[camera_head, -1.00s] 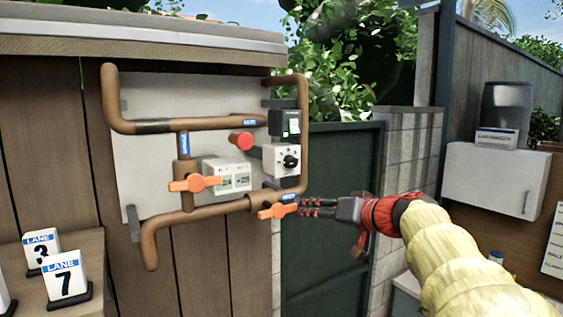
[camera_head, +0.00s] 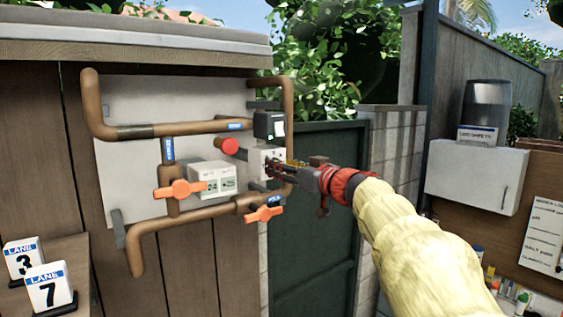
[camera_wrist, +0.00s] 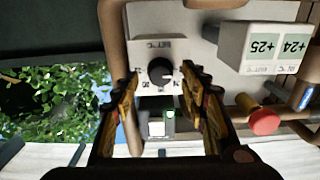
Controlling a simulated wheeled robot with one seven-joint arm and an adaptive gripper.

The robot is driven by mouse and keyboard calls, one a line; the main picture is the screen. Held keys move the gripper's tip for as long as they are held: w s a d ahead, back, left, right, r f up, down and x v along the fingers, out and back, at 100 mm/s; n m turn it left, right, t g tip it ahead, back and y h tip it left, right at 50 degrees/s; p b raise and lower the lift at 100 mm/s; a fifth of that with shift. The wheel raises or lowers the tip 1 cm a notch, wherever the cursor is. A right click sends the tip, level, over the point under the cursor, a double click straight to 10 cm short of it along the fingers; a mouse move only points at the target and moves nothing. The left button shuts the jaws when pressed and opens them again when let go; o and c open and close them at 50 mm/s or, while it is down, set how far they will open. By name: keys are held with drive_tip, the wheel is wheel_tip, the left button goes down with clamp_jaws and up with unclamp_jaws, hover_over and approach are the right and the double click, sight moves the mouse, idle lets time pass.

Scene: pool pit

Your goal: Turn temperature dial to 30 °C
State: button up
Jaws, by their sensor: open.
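The temperature dial is a round black knob (camera_wrist: 161,72) on a white box with a printed scale around it, seen in the wrist view. The knob carries a light pointer mark, but I cannot read its exact value.
A display box (camera_wrist: 262,48) reads +25 and +24. A red knob (camera_head: 230,146), a black switch box (camera_head: 268,125) and orange valve handles (camera_head: 180,189) are close by. Brown pipes (camera_head: 215,211) frame the panel. Lane signs (camera_head: 49,286) stand at lower left.

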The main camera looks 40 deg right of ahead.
drive_tip(key=shift+w, duration=0.4)
drive_tip(key=shift+c, duration=0.3)
drive_tip(key=c, duration=1.1)
